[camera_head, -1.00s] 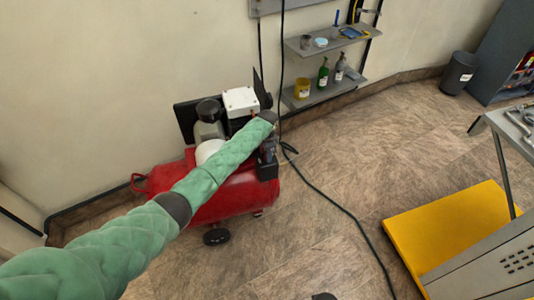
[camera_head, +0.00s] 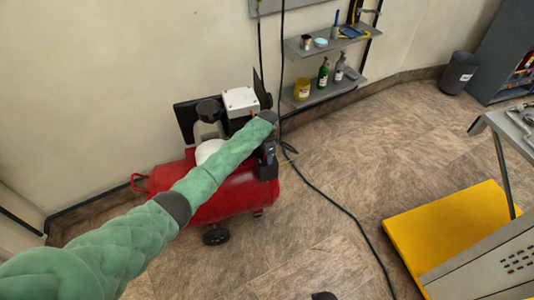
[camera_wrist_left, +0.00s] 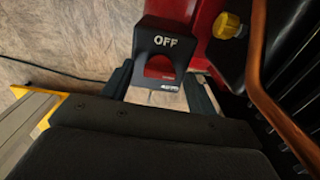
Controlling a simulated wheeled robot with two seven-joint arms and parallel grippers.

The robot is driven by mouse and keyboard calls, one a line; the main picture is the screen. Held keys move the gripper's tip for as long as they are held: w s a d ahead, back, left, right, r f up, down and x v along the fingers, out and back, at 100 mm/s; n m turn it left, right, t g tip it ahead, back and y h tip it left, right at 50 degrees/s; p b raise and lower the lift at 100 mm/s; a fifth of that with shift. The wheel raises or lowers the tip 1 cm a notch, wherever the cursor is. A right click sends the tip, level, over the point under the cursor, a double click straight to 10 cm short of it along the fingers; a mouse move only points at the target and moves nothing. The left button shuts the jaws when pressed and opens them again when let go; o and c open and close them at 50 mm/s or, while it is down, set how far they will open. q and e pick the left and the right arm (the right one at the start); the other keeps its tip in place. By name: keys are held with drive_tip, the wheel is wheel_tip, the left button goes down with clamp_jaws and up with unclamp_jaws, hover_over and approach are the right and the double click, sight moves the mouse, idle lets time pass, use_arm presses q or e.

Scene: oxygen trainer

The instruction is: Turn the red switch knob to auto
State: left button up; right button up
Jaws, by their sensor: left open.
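The red switch knob (camera_wrist_left: 160,67) shows in the left wrist view, set in a black switch box (camera_wrist_left: 165,42) with white OFF lettering above it. A small light label lies below the knob, too small to read. My left gripper (camera_wrist_left: 160,88) is open, with one dark finger on each side of the lower part of the box. I cannot tell whether the fingers touch it. In the head view my green-sleeved left arm reaches to the front right end of the red compressor (camera_head: 235,192), and the knob cannot be made out there.
A copper pipe (camera_wrist_left: 260,70), black fins and a yellow cap (camera_wrist_left: 229,25) lie close to the right of the gripper in the wrist view. A dark cable (camera_head: 340,208) runs over the floor. A yellow platform (camera_head: 450,230) stands at right, wall shelves (camera_head: 325,90) behind.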

use_arm(q)
drive_tip(key=shift+r, duration=0.1)
drive_tip(key=shift+r, duration=0.25)
drive_tip(key=shift+r+b, duration=0.9)
drive_tip(key=shift+r, duration=2.65)
use_arm(e)
drive_tip(key=shift+w+a+r, duration=0.15)
drive_tip(key=shift+a+r, duration=0.05)
drive_tip(key=shift+r, duration=0.7)
drive_tip(key=shift+w+a+r, duration=0.2)
drive_tip(key=shift+r, duration=0.75)
drive_tip(key=shift+w+a+r, duration=0.15)
drive_tip(key=shift+a+r, duration=0.05)
drive_tip(key=shift+r, duration=0.7)
